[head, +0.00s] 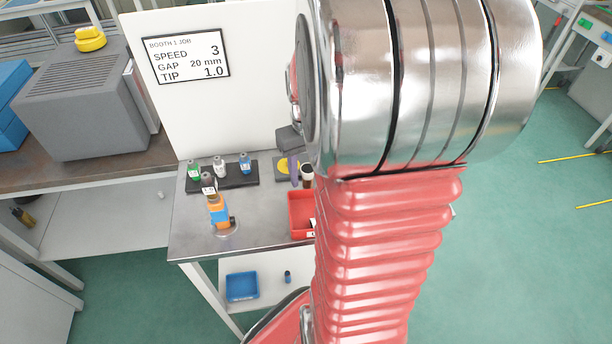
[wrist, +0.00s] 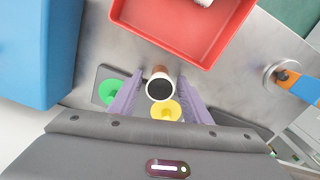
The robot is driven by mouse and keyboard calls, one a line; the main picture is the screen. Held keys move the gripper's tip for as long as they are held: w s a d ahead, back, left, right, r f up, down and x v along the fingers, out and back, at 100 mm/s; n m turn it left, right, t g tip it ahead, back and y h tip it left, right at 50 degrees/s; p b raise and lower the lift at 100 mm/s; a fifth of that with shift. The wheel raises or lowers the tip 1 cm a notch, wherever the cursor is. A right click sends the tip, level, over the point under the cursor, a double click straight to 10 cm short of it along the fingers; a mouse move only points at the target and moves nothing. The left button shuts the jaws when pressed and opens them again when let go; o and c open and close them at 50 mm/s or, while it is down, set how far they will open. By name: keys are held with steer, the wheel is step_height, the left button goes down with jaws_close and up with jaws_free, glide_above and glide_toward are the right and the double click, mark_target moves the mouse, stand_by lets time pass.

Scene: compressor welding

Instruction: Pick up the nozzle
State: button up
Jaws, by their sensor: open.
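The nozzle (wrist: 159,88) shows in the wrist view as a short copper-coloured cylinder with a white rim and a dark opening. It stands between the purple fingers of my gripper (wrist: 160,84), with a gap on either side. My gripper is open and empty. In the head view the nozzle (head: 307,176) shows as a dark-topped piece beside my gripper (head: 295,170), partly hidden by my arm. A dark pad with a yellow disc (wrist: 166,110) and a green disc (wrist: 109,91) lies around and behind it.
A red tray (head: 301,197) lies in front of the nozzle on the metal table. An orange tool (head: 218,210) stands to the left on a round base. Several small bottles (head: 220,166) stand on a black rack. A white job board (head: 180,115) rises behind.

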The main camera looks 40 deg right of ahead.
steer(key=shift+c, duration=0.5)
jaws_close()
